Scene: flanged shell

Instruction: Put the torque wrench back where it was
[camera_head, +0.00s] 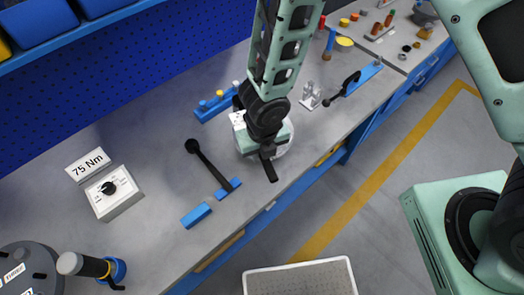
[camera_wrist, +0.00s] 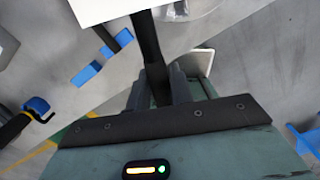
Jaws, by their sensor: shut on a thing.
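Another black wrench-like tool (camera_head: 208,164) lies to the left with one end at a blue support (camera_head: 228,187). A separate blue block (camera_head: 196,215) stands nearby and looks empty.
A 75 Nm sign (camera_head: 88,166) and a dial box (camera_head: 114,192) stand at left. A blue rack (camera_head: 214,105) is behind my gripper. A black tool (camera_head: 343,90) lies by a blue holder (camera_head: 368,73) at right. The bench front edge is close.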

